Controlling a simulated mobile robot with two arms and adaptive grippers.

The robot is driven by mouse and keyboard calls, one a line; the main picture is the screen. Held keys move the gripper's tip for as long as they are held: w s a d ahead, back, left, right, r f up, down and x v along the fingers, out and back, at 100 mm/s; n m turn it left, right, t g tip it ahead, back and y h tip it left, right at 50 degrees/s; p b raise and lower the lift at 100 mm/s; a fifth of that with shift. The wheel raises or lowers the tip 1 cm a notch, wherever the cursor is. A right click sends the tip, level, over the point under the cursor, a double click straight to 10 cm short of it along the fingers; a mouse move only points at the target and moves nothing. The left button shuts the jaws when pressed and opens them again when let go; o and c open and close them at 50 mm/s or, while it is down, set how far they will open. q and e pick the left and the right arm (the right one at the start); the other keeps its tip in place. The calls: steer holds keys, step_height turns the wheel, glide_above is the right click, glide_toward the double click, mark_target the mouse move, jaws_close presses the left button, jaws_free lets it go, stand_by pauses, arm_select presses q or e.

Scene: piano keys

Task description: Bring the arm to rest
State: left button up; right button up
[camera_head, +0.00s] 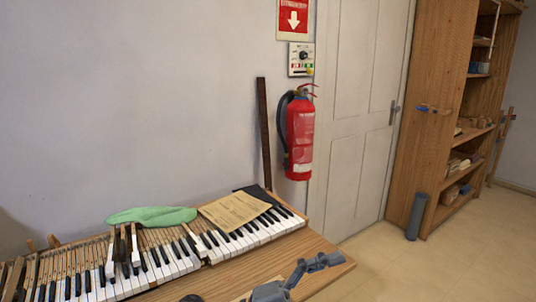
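A grey jointed part (300,272), which looks like my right gripper, shows at the bottom edge over the wooden bench top. It points up and to the right, and the rest of its arm is out of view. Its finger opening is unclear, and I see nothing held in it. My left gripper is not clearly in view. A row of piano keys (170,262) lies along the bench against the wall, left of and behind the grey part. Several keys at the left end stand raised or uneven.
A green cloth (152,215) and a yellowed paper (235,211) lie on the keyboard. A small dark round shape (191,298) is cut off at the bottom edge. A red extinguisher (300,138) hangs by the door.

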arm_select(q)
steer(key=w+a+f+n+t+y, duration=0.1)
steer(key=w+a+n+t+y, duration=0.35)
steer(key=a+n+t, duration=0.35)
steer(key=w+a+n+t+y, duration=0.45)
steer(key=n+t, duration=0.35)
steer(key=n, duration=0.3)
steer(key=s+a+f+n+g+y, duration=0.35)
steer(key=a+f+y, duration=0.3)
steer(key=f, duration=0.35)
steer(key=s+a+f+n+g+y, duration=0.2)
steer(key=a+f+n+y, duration=0.3)
steer(key=a+f, duration=0.4)
steer(key=s+a+f+g, duration=0.2)
steer(key=s+f+g, duration=0.4)
steer(key=s, duration=0.5)
steer(key=s+a+f+g, duration=0.2)
steer(key=s+f+g, duration=0.2)
steer(key=s+f, duration=0.45)
step_height(320, 180, down, 24)
steer(key=s+g, duration=0.1)
steer(key=s, duration=0.1)
steer(key=s+a+f+g, duration=0.1)
steer(key=s+a+f, duration=0.2)
steer(key=s+f, duration=1.4)
